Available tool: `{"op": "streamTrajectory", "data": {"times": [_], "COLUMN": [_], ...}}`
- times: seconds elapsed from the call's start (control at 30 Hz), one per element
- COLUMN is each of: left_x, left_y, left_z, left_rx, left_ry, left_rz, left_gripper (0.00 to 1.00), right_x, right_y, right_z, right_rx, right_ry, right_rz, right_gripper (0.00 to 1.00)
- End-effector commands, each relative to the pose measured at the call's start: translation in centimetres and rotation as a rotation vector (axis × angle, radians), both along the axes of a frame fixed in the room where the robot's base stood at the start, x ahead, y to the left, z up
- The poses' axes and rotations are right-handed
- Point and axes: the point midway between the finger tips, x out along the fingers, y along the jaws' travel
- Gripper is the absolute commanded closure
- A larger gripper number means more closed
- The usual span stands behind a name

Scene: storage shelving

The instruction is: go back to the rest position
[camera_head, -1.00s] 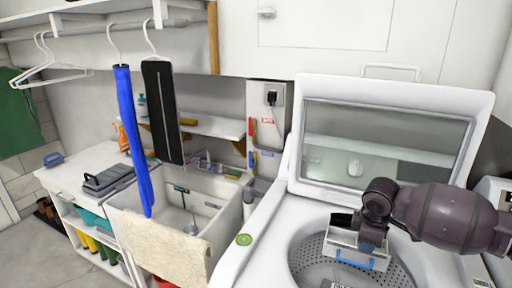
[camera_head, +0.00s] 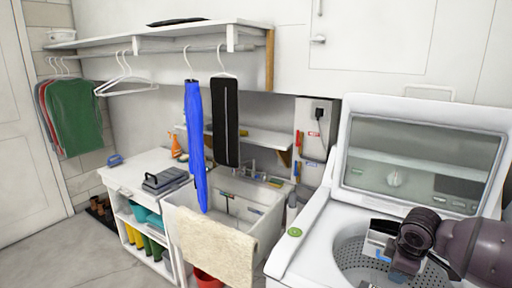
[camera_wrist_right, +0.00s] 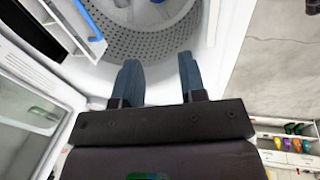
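My right gripper (camera_head: 392,262) is over the mouth of the open-lidded white washing machine (camera_head: 306,240), its arm coming in from the right. In the right wrist view its two blue-grey fingers (camera_wrist_right: 160,82) stand apart with nothing between them, so it is open and empty. The perforated metal drum (camera_wrist_right: 150,45) lies beyond the fingertips. A blue piece (camera_head: 383,256) shows beside the gripper in the drum opening; what it is cannot be told. My left gripper is not in view.
The raised lid (camera_head: 344,168) stands behind my right arm. Left of the washer are a sink with a beige towel (camera_head: 215,246), a white counter (camera_head: 128,172), and a hanging blue garment (camera_head: 195,150). Open grey floor (camera_head: 75,250) lies at the lower left.

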Motion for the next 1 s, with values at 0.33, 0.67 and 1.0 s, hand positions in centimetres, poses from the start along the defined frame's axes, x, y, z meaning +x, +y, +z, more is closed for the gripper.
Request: {"op": "streamTrajectory", "data": {"times": [0.33, 0.67, 1.0], "left_x": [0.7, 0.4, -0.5], "left_y": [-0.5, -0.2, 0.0], "left_z": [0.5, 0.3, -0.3], "left_rx": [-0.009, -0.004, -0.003], "left_ry": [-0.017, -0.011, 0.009], "left_rz": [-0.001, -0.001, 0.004], "left_gripper": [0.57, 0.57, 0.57], "right_x": [5.9, 4.6, -1.6], "right_y": [5.4, 12.7, 14.3], "right_z": [4.5, 3.3, -1.2], "right_rx": [0.155, 0.449, 0.669], "right_ry": [-0.455, -0.759, -0.940], "right_rz": [0.060, 0.074, -0.091], "right_gripper": [0.62, 0.62, 0.62]}}
